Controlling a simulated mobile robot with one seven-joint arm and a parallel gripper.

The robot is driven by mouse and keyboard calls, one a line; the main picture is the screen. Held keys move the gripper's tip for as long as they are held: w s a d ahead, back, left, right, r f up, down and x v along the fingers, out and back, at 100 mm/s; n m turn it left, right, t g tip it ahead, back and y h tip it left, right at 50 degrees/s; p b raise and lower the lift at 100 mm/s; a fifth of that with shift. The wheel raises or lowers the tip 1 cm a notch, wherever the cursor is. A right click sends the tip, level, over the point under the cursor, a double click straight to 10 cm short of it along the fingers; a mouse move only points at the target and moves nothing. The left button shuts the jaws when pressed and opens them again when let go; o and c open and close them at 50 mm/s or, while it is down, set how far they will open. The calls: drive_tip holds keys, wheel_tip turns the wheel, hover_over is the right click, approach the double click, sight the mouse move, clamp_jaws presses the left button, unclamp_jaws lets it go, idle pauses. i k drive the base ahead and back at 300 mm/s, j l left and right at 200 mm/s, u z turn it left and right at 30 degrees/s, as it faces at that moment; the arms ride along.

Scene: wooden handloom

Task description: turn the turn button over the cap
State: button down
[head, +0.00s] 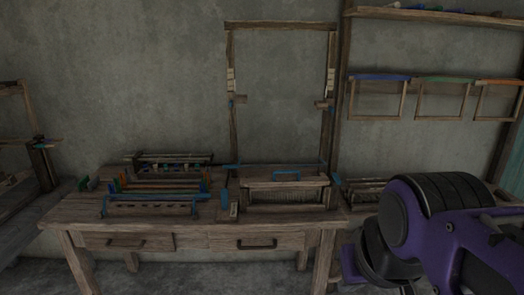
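A wooden handloom (286,190) stands on the bench, with a tall upright frame (231,140) behind it. Blue pieces also lie at the loom's upper left corner (231,166) and upper right corner (336,180). The picture is too dark and small to tell which of these is the turn button or the cap. My purple and black arm fills the lower right; my gripper's fingers do not show.
The bench (75,212) has two drawers (127,243) and holds a rack (155,200) of coloured pieces at left. A shelf (440,14) and hanging frames (380,96) are on the wall at right. Another wooden structure (20,180) stands at far left.

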sight(335, 176)
drive_tip(key=i+z, duration=0.4)
drive_tip(key=i, duration=0.45)
